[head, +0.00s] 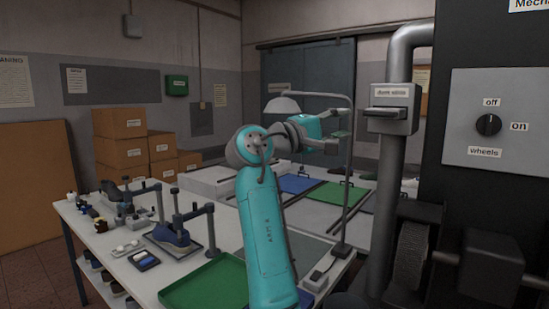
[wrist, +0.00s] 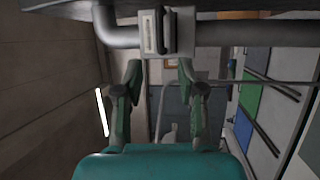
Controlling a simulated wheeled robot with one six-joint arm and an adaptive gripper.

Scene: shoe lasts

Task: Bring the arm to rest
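My arm (head: 262,225) is raised and bent above the workbench, its teal forearm reaching up and its wrist turned to the right. My gripper (head: 343,135) is at the end, held in the air near the lamp pole. In the wrist view my gripper (wrist: 160,75) has its two fingers spread well apart with nothing between them. Ahead of the fingertips in that view is a grey labelled box (wrist: 166,32) on a pipe. It also shows in the head view (head: 391,109), to the right of the gripper. The gripper looks apart from it.
The workbench (head: 130,275) carries a green tray (head: 205,283), a clamp stand and small items. A lamp pole (head: 347,190) stands close to my wrist. A dark machine with a wheels knob (head: 488,125) is at right. Blue (head: 298,184) and green mats lie behind.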

